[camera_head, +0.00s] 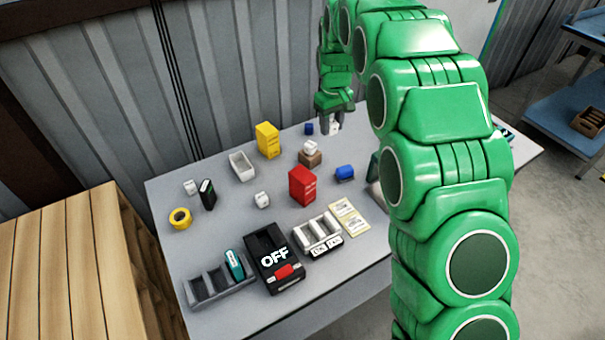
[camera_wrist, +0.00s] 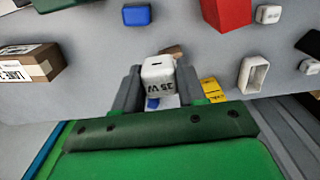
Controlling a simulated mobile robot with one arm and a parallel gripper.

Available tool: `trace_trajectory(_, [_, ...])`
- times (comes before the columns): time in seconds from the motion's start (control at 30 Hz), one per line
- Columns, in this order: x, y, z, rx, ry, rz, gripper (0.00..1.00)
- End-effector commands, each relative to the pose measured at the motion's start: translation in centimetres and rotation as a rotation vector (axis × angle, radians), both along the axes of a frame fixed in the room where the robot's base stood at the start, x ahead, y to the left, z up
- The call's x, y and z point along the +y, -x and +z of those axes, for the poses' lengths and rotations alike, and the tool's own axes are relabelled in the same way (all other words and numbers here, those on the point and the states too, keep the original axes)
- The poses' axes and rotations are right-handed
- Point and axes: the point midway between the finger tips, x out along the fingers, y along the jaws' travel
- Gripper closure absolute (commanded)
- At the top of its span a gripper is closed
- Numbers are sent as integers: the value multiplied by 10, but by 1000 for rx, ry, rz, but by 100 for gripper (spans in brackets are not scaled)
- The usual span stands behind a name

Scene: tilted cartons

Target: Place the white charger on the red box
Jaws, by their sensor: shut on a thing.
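My gripper (camera_head: 331,121) is over the far right part of the grey table, near the wall. It is shut on a white charger (camera_head: 335,128), a small block that also shows between the fingers in the wrist view (camera_wrist: 158,77), with "35 W" printed on it. The red box (camera_head: 302,187) stands upright near the middle of the table, nearer the head camera than my gripper and apart from it. Part of the red box also shows at the top of the wrist view (camera_wrist: 228,12).
A yellow box (camera_head: 267,141) and a white open bin (camera_head: 242,166) stand left of my gripper. A small brown box (camera_head: 311,158) with a white block on it lies between gripper and red box. A blue object (camera_head: 344,173) sits right of the red box.

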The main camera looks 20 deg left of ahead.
Motion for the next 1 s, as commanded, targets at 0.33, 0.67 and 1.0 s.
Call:
trace_trajectory(0.33, [7, 61, 24, -4, -1, 1, 91])
trace_trajectory(0.67, [6, 121, 39, -4, -2, -3, 91])
trace_trajectory(1.0, [-1, 186, 50, -1, -4, -6, 91])
